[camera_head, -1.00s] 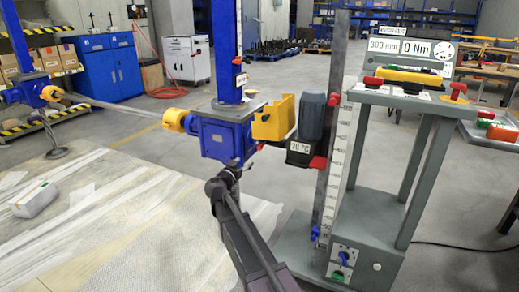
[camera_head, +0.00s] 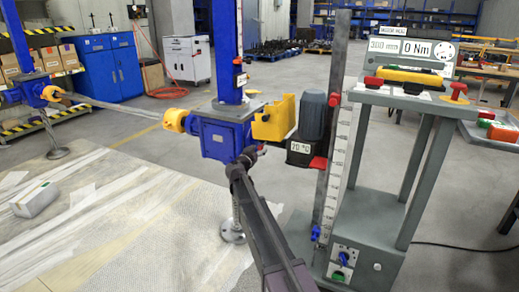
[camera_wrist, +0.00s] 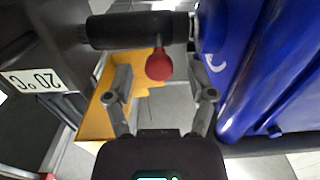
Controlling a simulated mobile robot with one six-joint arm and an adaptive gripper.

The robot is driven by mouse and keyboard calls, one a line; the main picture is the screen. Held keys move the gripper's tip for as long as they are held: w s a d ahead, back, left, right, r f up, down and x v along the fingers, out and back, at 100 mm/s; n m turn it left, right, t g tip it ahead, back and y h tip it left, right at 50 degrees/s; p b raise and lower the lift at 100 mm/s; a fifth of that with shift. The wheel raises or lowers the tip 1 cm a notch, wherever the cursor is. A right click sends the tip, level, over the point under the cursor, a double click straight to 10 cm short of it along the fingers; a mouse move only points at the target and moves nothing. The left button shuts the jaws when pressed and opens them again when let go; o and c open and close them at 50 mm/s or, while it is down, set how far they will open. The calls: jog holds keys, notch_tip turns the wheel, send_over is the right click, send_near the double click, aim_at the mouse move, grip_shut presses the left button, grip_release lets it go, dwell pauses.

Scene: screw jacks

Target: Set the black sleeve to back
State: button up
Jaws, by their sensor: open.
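The black sleeve (camera_wrist: 125,31) lies crosswise at the top of the wrist view, between the dark motor housing and the blue gearbox (camera_wrist: 244,60). A red ball knob (camera_wrist: 159,65) hangs from a short dark stem at the sleeve's right end. My gripper (camera_wrist: 160,85) is open, with one finger on each side of and below the knob; I cannot tell whether they touch it. In the head view my gripper (camera_head: 244,160) is at the right side of the blue gearbox (camera_head: 218,138), below the yellow guard (camera_head: 273,118).
The grey motor (camera_head: 312,117) with a temperature label (camera_head: 300,148) is right of the yellow guard, beside an upright scale (camera_head: 338,160). The grey bench (camera_head: 405,98) with a torque display (camera_head: 413,49) stands further right. A shaft runs left from the gearbox.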

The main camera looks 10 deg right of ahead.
jog(key=shift+x, duration=0.95)
